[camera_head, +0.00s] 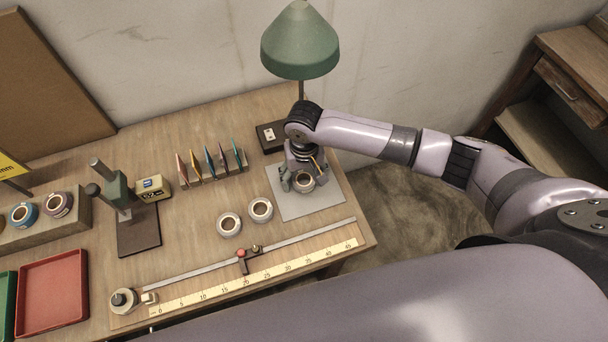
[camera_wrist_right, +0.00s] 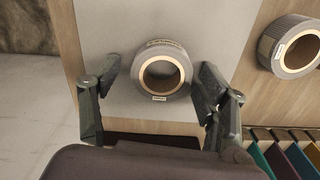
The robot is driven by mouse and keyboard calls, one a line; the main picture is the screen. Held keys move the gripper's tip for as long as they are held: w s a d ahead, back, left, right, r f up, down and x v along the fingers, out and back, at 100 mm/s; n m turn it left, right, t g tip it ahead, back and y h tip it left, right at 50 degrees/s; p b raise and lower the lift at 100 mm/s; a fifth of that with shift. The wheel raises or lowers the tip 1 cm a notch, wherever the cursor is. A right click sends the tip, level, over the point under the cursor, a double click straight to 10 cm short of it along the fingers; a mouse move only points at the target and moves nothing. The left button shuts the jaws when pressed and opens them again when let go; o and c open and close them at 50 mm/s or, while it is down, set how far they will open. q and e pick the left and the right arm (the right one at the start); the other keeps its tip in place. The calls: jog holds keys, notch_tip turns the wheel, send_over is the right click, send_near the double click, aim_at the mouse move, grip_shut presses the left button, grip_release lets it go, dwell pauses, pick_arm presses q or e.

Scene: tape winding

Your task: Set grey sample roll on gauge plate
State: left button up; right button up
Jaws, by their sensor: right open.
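A grey roll with a tan core (camera_head: 304,190) sits on a light grey square sheet (camera_head: 310,210) at the right end of the bench. My right gripper (camera_wrist_right: 160,71) is open above it, also in the head view (camera_head: 303,178). In the wrist view its fingers stand on either side of the roll (camera_wrist_right: 139,82), with gaps. Two more grey rolls, a left one (camera_head: 229,234) and a right one (camera_head: 260,219), lie on the bare wood. A dark flat plate (camera_head: 139,238) lies under the green gauge stand (camera_head: 117,188) on the left. My left gripper is not in view.
A ruler track (camera_head: 260,273) with a red slider runs along the front edge. Coloured cards (camera_head: 210,163) stand in a row behind. A green lamp (camera_head: 300,45) rises behind my wrist. A red tray (camera_head: 52,290) and a rack with rolls (camera_head: 45,230) are at left.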

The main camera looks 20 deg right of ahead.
notch_tip(320, 180, up, 7)
jog(key=shift+b, duration=0.5)
jog(key=shift+o, duration=0.5)
jog(key=shift+d+r, duration=0.1)
jog(key=shift+r, duration=0.2)
jog(key=s+d+r+n+t+y+b, duration=0.35)
jog(key=s+d+r+n, duration=0.35)
jog(key=n, duration=0.5)
jog(key=p, duration=0.1)
send_over(314, 188)
jog(key=shift+g, duration=0.45)
notch_tip(314, 188, down, 10)
jog(key=shift+r, duration=0.2)
jog(key=x, duration=0.2)
jog(key=p+x, duration=0.1)
jog(key=x, duration=0.1)
jog(key=shift+w+a, duration=0.1)
jog(key=shift+w, duration=0.25)
jog(key=shift+w+a+f, duration=0.1)
jog(key=shift+f, duration=0.35)
jog(key=c, duration=1.1)
